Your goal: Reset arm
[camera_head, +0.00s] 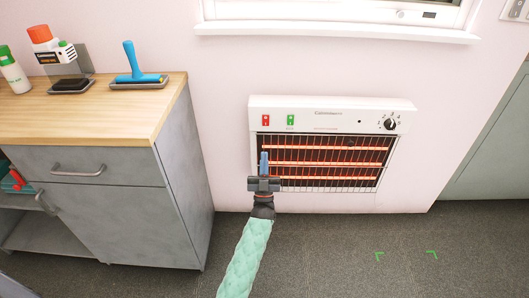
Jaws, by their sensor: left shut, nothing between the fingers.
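My left gripper (264,165) is shut and empty. It sits at the end of my arm with the pale green sleeve, which rises from the bottom of the view. The fingers point up and show in front of the lower left part of the glowing wall heater. I cannot tell how far the fingertips are from the heater grille. My right gripper is not in view.
The wall heater (330,103) has glowing bars, switches and a dial. A grey cabinet (110,215) with a wooden top (25,118) stands at left. On it are a blue-handled tool (133,65) and bottles (13,72). The dark floor (350,265) is clear, with green corner marks (379,255).

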